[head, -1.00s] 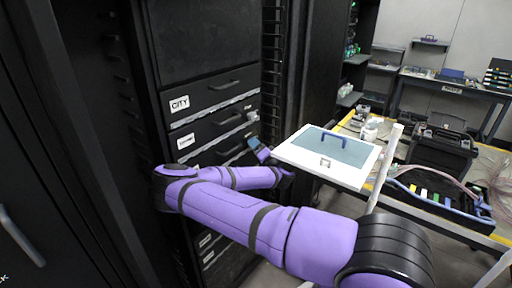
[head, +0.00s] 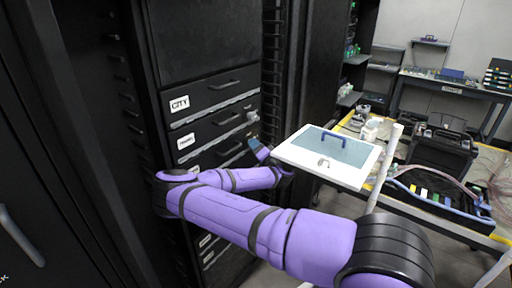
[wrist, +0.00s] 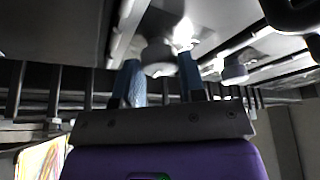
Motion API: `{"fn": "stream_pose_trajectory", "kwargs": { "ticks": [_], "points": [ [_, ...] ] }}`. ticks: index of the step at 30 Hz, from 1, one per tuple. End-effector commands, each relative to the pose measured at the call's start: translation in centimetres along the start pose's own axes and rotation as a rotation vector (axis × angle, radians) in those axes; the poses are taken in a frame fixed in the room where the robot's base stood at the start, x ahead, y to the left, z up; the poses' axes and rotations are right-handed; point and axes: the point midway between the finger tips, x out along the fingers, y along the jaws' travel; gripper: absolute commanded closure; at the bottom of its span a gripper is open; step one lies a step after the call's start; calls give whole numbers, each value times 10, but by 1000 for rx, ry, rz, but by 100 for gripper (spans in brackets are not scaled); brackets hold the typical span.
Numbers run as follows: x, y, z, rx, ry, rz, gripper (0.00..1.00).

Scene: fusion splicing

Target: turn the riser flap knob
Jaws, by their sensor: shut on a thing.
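A pale round knob (wrist: 157,57) sits between the two blue-grey fingers of my gripper (wrist: 160,82) in the wrist view. My gripper is shut on it, with one finger on each side. The fingers cover part of the knob's sides. In the head view, the end of my arm is beside the black rack's drawers, and the held knob cannot be clearly made out there. A second pale knob (wrist: 233,70) shows to the right in the wrist view, apart from the fingers.
The black rack has labelled drawers (head: 212,92) with bar handles. A white board with a blue handle (head: 350,176) is close to the right of my forearm. Behind it, a workbench bears a black toolbox (head: 440,152) and a tray of cables.

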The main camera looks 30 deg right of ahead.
Motion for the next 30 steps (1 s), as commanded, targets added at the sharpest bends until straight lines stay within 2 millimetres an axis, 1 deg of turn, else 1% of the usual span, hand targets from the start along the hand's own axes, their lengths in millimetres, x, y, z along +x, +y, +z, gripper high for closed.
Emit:
{"fn": "stream_pose_trajectory", "kwargs": {
  "ticks": [8,30],
  "points": [
    [-1,3,2,-185,-6,-74,86],
    [0,5,-3,-831,-1,-342,86]
  ]
}}
